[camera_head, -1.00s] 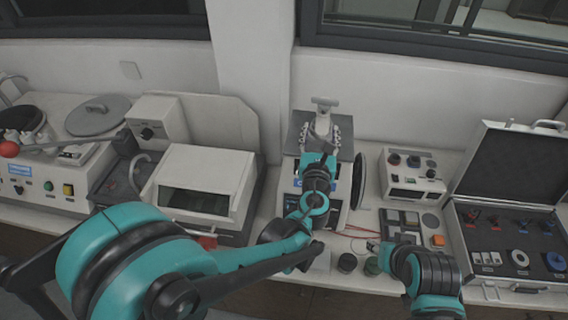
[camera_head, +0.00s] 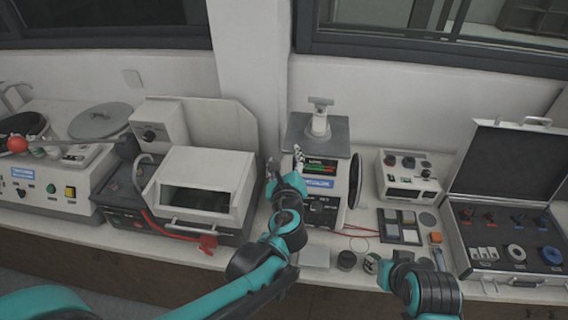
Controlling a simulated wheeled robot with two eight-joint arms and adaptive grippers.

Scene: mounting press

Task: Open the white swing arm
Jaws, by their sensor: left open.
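The white swing arm (camera_head: 319,122) stands upright on the grey top plate of the mounting press (camera_head: 322,183), with a T-shaped head. My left gripper (camera_head: 284,163) is open and empty, in front of the press at its left front edge. Its fingers are apart and below the level of the swing arm, not touching it. My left arm hides part of the press's lower left front. My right gripper (camera_head: 390,268) is low at the right near the bench's front edge, and its jaws are too small and dark to read.
A boxy machine with a window (camera_head: 200,185) stands left of the press. A black round disc (camera_head: 355,181) is at the press's right side. A control box (camera_head: 408,177) and an open case (camera_head: 512,240) are further right. Small jars (camera_head: 346,260) sit near the front edge.

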